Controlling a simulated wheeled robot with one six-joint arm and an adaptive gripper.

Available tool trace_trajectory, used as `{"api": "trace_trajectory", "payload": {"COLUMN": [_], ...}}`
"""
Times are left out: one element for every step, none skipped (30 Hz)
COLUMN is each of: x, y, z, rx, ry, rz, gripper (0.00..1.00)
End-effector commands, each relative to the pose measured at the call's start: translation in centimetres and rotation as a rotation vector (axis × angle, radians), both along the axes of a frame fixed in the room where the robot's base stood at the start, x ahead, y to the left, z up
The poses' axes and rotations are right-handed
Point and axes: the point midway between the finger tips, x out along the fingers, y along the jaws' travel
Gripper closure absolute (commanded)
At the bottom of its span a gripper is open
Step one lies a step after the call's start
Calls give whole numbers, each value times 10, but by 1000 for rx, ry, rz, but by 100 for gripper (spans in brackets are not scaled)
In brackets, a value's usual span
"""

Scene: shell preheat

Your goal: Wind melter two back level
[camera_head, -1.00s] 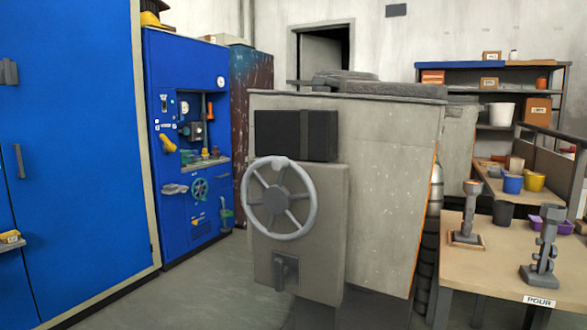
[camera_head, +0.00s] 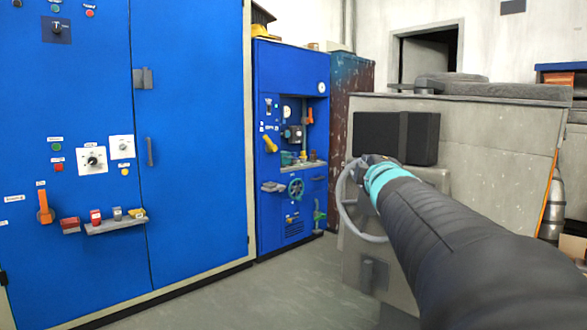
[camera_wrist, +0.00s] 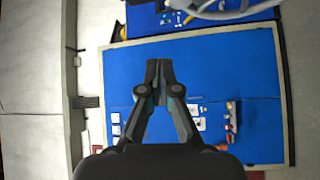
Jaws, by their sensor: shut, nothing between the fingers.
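A grey melter (camera_head: 480,140) stands at the right in the head view, with a dark panel (camera_head: 372,137) and a lever (camera_head: 372,272) on its front. No number shows on it. Its grey spoked handwheel (camera_head: 349,212) is largely hidden behind my arm. My arm reaches across from the lower right, its end in front of the wheel's upper part. In the wrist view my gripper (camera_wrist: 158,75) is shut and empty, seen against a blue cabinet. A grey curved rim, apparently the handwheel (camera_wrist: 235,14), crosses the top there, apart from the fingertips.
A large blue cabinet (camera_head: 195,100) with knobs, buttons and an orange lever (camera_head: 45,206) fills the left. A small shelf (camera_head: 115,225) juts from it. A second blue cabinet (camera_head: 285,70) stands behind, beside a rusty one (camera_head: 350,100). Floor (camera_head: 240,295) between cabinets and melter is clear.

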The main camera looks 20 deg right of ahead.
Motion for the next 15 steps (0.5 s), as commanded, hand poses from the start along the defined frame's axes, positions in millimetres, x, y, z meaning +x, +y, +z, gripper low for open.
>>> {"api": "trace_trajectory", "payload": {"x": [8,11,15,17,18,19,19,19,17,14,11,6,1,-5,-12], "y": [-22,-31,-41,-49,-57,-66,-73,-81,-90,-97,-105,-114,-121,-127,-135], "z": [16,26,38,45,51,57,59,61,60,58,55,49,43,37,29], "rx": [-145,-236,-358,-448,-538,-657,-744,-829,-943,-1025,-1103,-1206,-1276,-1342,-1421], "ry": [-13,-19,-22,-23,-23,-19,-17,-11,-2,5,14,24,33,41,50], "rz": [6,16,31,43,55,74,89,106,130,150,172,204,229,253,289], "gripper": [100,100,100,100,100,100,100,100,100,100,100,100,100,100,100]}}
